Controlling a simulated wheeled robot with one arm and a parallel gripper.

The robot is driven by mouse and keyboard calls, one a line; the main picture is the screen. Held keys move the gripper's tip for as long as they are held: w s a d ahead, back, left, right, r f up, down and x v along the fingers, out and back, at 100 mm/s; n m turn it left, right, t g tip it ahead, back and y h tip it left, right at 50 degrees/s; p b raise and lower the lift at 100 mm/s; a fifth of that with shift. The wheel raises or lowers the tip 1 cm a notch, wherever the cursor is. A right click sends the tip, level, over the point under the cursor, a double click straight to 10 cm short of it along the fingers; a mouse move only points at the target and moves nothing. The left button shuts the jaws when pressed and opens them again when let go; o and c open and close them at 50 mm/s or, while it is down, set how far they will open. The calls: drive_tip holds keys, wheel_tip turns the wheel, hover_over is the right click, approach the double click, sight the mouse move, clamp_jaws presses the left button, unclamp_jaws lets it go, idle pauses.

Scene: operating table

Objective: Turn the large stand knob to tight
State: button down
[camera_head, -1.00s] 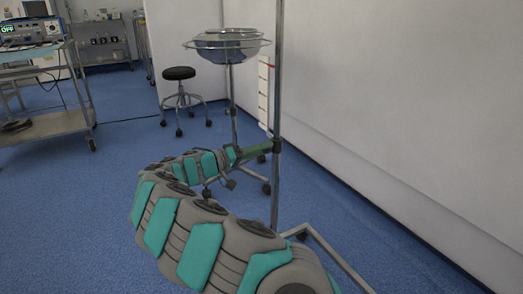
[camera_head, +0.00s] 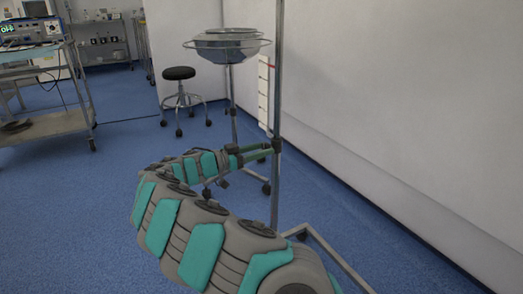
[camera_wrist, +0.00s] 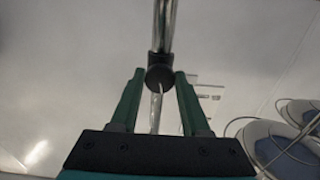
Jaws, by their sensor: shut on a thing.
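The large stand knob (camera_wrist: 159,77) is a dark round knob on a collar around the upright metal pole (camera_wrist: 163,25). A pale line or pointer shows at its lower face in the wrist view. In the head view the dark collar and knob (camera_head: 276,146) sit partway up the pole (camera_head: 278,80). My gripper (camera_wrist: 160,73) has one green finger on each side of the knob, with the tips at its sides, and is shut on it. In the head view my gripper (camera_head: 267,151) reaches the pole from the left. Tight or loose marks cannot be read.
A basin stand (camera_head: 228,45) is behind the pole, with a round stool (camera_head: 179,74) to its left. The pole's base leg (camera_head: 335,258) runs along the floor. A white wall (camera_head: 420,110) borders the right. A metal cart (camera_head: 45,125) is far left; blue floor between is open.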

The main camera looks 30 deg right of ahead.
drive_tip(key=shift+f+m, duration=0.1)
drive_tip(key=shift+m, duration=1)
drive_tip(key=shift+c, duration=1.9)
unclamp_jaws()
drive_tip(key=a, duration=0.7)
drive_tip(key=shift+w+a, duration=0.25)
drive_tip(key=shift+a, duration=0.15)
